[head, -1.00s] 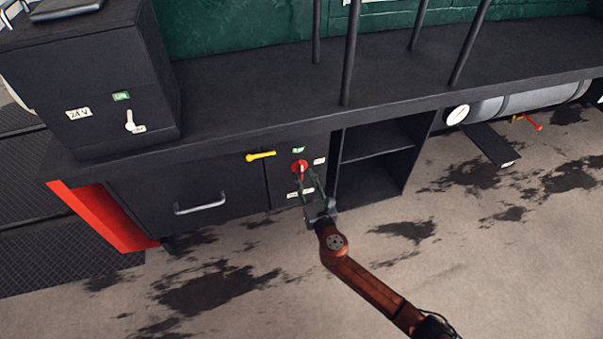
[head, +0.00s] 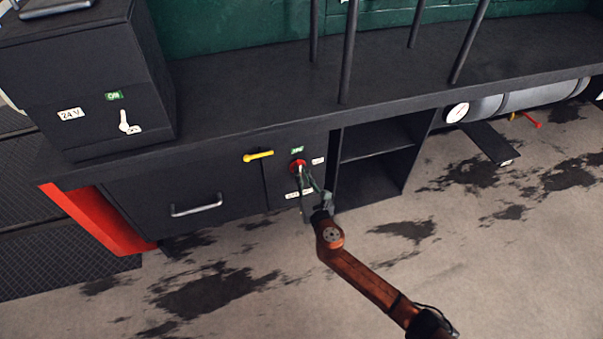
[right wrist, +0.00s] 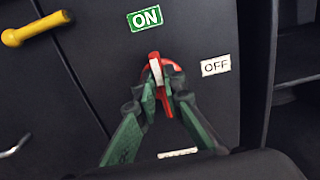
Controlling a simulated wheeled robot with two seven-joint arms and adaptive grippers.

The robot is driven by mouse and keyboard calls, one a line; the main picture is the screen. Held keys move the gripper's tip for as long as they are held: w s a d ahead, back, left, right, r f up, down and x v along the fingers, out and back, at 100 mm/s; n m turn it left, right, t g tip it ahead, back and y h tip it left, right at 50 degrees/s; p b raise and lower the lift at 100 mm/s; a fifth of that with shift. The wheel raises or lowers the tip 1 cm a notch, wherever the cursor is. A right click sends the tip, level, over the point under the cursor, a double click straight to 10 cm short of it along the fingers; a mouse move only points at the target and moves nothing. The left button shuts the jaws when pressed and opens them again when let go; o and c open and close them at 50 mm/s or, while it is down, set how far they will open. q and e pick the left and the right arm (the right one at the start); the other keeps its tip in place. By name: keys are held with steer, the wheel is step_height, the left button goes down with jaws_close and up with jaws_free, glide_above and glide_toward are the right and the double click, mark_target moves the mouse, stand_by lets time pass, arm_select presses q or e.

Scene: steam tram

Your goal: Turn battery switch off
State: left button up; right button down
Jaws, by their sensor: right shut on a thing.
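The red battery switch (head: 298,166) is on the black cabinet front under the running board. In the right wrist view its red handle (right wrist: 154,58) stands nearly upright, with its upper end toward the green ON label (right wrist: 145,18). The white OFF label (right wrist: 215,65) is to the right of it. In the head view the right gripper (head: 303,178) reaches the switch from below. My left gripper is not in view.
A yellow handle (head: 258,155) is left of the switch, above a drawer handle (head: 196,205). An open shelf (head: 375,165) is to the right. Stained floor lies in front.

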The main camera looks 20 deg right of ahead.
stand_by(0.5)
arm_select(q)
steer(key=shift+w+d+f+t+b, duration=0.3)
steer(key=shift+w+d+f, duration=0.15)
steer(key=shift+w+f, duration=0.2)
arm_select(e)
steer(key=shift+d+f+m, duration=0.2)
steer(key=shift+f+m, duration=0.05)
steer(key=shift+m, duration=2.7)
steer(key=shift+d+f+m, duration=0.2)
steer(key=shift+d+m, duration=0.05)
steer(key=shift+m, duration=2.75)
steer(key=shift+d+f+m, duration=0.2)
steer(key=shift+f+m, duration=0.05)
steer(key=shift+m, duration=2.7)
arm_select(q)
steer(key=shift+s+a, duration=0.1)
arm_select(e)
steer(key=c, duration=2)
jaws_free()
